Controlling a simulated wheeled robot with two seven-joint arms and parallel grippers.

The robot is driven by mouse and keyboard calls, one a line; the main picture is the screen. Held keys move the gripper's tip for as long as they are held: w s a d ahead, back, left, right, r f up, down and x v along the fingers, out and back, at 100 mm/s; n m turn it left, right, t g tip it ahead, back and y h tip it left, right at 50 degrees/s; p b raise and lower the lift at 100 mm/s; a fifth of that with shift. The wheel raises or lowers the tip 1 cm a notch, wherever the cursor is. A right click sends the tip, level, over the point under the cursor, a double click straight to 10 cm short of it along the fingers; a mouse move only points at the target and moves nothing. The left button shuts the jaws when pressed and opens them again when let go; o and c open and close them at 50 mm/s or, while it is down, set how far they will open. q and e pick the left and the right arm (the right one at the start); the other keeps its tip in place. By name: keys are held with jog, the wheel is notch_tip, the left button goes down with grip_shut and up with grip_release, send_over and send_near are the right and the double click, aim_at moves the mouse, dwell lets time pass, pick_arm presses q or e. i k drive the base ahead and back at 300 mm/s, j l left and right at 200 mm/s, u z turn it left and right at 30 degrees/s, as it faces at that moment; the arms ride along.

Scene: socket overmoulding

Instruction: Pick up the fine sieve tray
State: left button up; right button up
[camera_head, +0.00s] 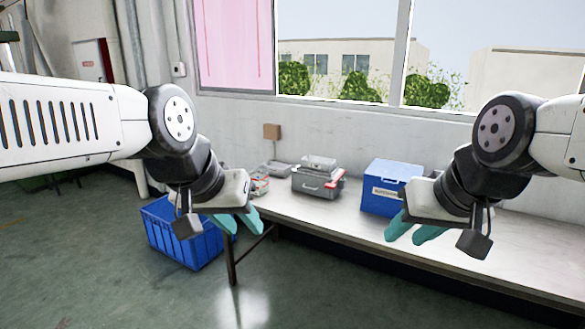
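No item can be made out for certain as the fine sieve tray at this size. A small light grey tray-like piece (319,162) lies on top of a grey case (318,183) on the table. A flat grey item (275,168) lies further back, to the left of the case. My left gripper (238,221) has two teal fingers spread apart with nothing between them, in front of the table's left end. My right gripper (413,231) is also open and empty, in front of the blue box. Both are apart from the items.
A long pale table (480,255) runs along the wall under the window. A labelled blue box (387,189) stands on it. A small red and white item (260,184) lies near its left end. A blue crate (166,229) stands on the floor at left. The table's right part is clear.

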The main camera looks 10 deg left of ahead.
aim_at(318, 165)
jog(key=i+j, duration=0.35)
jog(key=i, duration=0.3)
jog(key=i+j+z, duration=0.1)
jog(key=i+j, duration=0.25)
jog(key=i, duration=0.3)
jog(key=i+j+z, duration=0.1)
jog(key=i+j, duration=0.3)
jog(key=i, duration=0.25)
jog(key=i+j, duration=0.45)
jog(key=i, duration=0.2)
